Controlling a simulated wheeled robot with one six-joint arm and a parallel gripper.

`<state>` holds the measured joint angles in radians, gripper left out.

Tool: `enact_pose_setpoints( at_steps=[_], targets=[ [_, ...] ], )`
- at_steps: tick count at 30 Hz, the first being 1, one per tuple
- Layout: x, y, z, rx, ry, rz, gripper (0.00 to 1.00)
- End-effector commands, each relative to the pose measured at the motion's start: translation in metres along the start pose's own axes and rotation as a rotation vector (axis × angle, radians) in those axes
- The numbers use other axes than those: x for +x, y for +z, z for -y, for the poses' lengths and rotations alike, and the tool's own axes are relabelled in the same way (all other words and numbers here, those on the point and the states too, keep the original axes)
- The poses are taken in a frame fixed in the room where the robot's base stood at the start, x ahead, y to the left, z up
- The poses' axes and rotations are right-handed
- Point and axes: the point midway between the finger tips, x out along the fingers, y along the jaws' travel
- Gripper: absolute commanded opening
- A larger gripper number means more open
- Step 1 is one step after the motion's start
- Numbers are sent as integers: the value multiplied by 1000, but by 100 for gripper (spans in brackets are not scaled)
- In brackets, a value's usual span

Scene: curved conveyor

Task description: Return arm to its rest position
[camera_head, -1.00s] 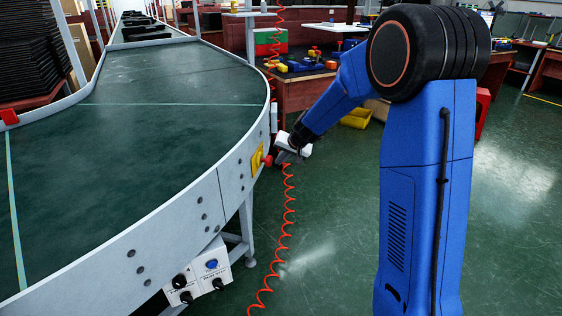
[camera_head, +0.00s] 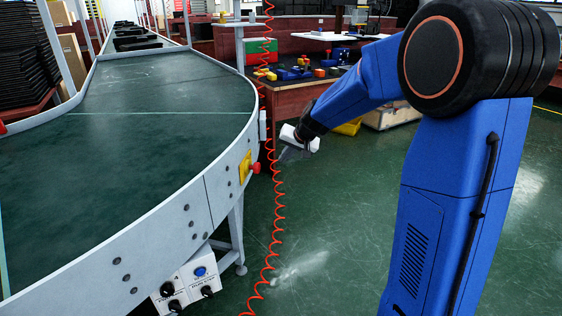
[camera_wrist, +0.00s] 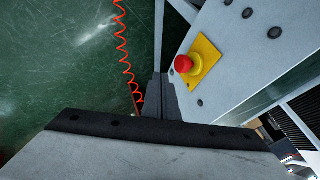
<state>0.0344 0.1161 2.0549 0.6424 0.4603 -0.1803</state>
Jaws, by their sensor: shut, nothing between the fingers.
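My arm is blue with black joints and fills the right of the head view. My gripper (camera_head: 292,154) is at its end, shut and empty, to the right of the conveyor (camera_head: 180,228) and apart from it. In the wrist view my gripper (camera_wrist: 160,88) shows its grey fingers together at the centre. A red emergency button (camera_head: 255,167) on a yellow plate is on the conveyor's side, left of my gripper. The button (camera_wrist: 184,64) also shows in the wrist view, to the right of the fingertips.
A coiled red cord (camera_head: 277,215) hangs near my gripper. A control box (camera_head: 188,284) with knobs and a blue button is low on the conveyor. A table (camera_head: 292,99) with colourful parts stands behind my gripper. Green floor (camera_head: 330,240) is clear below it.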

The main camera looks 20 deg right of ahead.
Motion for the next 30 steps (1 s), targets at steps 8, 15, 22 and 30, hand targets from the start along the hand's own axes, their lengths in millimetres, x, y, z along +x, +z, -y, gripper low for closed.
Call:
enact_pose_setpoints(
  at_steps=[8,15,22,30],
  targets=[
    [-5,0,0,-1,0,0,0],
    [-8,2,0,-5,0,1,0],
    [-53,32,4,-59,4,18,0],
    [-124,94,-2,-155,31,52,0]
  ],
)
